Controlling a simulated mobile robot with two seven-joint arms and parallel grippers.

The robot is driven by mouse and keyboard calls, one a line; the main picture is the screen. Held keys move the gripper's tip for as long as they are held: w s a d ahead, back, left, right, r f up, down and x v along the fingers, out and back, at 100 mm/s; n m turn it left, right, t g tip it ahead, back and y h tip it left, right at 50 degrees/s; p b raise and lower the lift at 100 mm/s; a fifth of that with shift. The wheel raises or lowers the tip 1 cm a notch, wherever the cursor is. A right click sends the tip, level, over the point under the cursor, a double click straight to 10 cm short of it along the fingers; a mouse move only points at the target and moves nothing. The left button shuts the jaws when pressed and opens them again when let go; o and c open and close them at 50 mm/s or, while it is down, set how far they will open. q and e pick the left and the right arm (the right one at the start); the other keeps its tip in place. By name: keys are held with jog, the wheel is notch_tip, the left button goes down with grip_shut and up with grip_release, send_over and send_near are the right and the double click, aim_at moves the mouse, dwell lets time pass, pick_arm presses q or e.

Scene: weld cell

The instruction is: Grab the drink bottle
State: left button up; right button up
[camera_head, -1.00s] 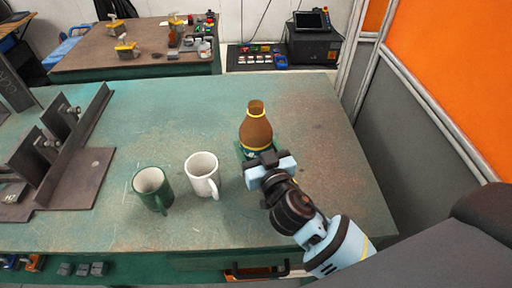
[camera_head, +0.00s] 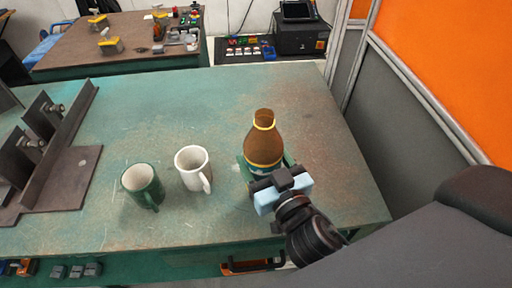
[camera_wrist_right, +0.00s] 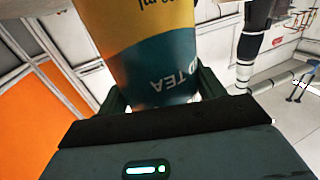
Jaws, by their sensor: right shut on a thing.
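The drink bottle (camera_head: 264,143) is brown with yellow bands and a teal lower label. It stands upright at the right part of the green table (camera_head: 225,105). In the right wrist view the bottle (camera_wrist_right: 150,45) fills the space between the jaws, with "TEA" lettering on its teal band. My right gripper (camera_head: 268,170) is shut on the lower part of the bottle, reaching in from the front right. Its palm and part of the bottle's base are hidden in the head view. My left gripper is in neither view.
A white mug (camera_head: 193,168) and a dark green mug (camera_head: 142,186) stand left of the bottle. A brown metal fixture (camera_head: 62,165) sits at the table's left. A grey and orange partition (camera_head: 440,75) runs along the right side. The table behind the bottle is clear.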

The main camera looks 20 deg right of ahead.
jog(key=s+b, duration=0.1)
jog(key=s, duration=0.5)
jog(key=shift+r, duration=0.35)
jog(key=shift+s, duration=0.2)
